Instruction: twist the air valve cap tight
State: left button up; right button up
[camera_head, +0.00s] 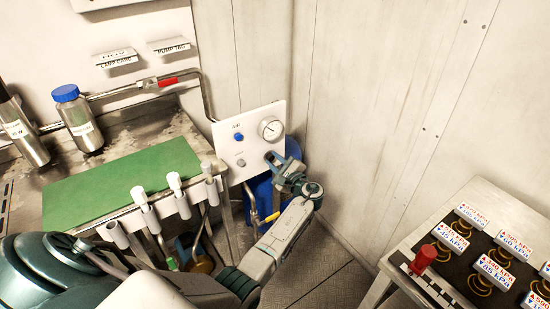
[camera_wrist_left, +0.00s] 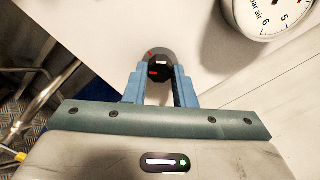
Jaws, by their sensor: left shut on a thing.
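The air valve cap (camera_wrist_left: 160,71) is a small black round cap on the white panel (camera_head: 250,120). It shows in the left wrist view with a red mark and a pale mark on it. A grey ring behind it carries another red mark. My left gripper (camera_wrist_left: 160,78) has its blue fingers shut on the cap, one on each side. In the head view the left gripper (camera_head: 271,157) reaches the panel's lower right, and its fingers hide the cap. The red marks on cap and ring look out of line. My right gripper is not in view.
A round gauge (camera_head: 271,130) sits just above the gripper on the panel. A blue knob (camera_head: 238,137) and a grey knob (camera_head: 241,162) are to its left. A blue drum (camera_head: 262,190) stands behind. A bench with a green mat (camera_head: 120,187) is at left, a pressure-card table (camera_head: 405,240) at right.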

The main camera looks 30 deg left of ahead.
pick_arm(q)
jog(key=m+p, duration=0.2)
jog(key=m, duration=0.1)
jog(key=shift+r+m, duration=0.1)
jog(key=shift+m, duration=0.3)
jog(key=m+p, duration=0.2)
jog(key=m, duration=0.1)
jog(key=shift+s+m, duration=0.1)
jog(key=shift+m, duration=0.3)
jog(key=shift+f+m+p, duration=0.2)
jog(key=shift+m+p, duration=0.4)
jog(key=shift+m, duration=0.2)
jog(key=o, duration=1)
